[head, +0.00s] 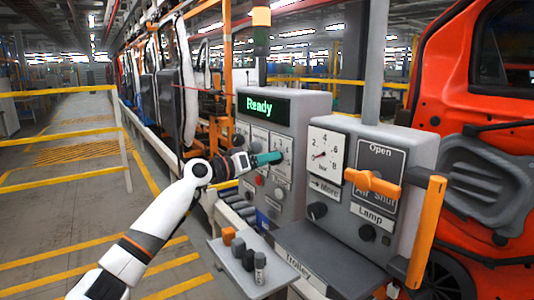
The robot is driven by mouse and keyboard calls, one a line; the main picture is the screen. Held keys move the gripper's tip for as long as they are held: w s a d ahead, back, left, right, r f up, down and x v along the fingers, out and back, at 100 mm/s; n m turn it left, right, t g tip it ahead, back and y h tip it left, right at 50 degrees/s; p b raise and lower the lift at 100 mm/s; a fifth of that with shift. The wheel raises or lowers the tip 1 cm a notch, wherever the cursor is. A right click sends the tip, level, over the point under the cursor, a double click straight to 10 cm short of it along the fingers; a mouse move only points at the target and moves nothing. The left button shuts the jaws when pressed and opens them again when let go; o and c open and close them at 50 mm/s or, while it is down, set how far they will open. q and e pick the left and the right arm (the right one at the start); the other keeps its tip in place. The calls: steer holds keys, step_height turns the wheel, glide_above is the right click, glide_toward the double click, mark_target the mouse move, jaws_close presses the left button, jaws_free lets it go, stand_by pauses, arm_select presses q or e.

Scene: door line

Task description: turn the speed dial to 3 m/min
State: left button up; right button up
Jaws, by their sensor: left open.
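The grey control box on the left (311,118) has a lit green "Ready" display (265,106). Below the display are several white scale plates; the rightmost plate (283,144) has markings too small to read. My left gripper (276,157) reaches in from the left, its teal fingertips in front of this plate's lower part. The gripper is open. Any knob there is hidden behind the fingers, so I cannot tell which plate is the speed dial, its setting, or whether the fingers touch it. My right gripper is not in view.
An orange upright bar (426,231) sticks out at right. A small shelf (227,262) with several small objects juts out below. A red car body (430,80) stands behind.

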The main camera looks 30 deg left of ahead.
arm_select(q)
steer(key=shift+w+d, duration=0.2)
steer(key=shift+w, duration=0.2)
steer(key=shift+c, duration=0.2)
steer(key=c, duration=1)
steer(key=shift+o, duration=0.2)
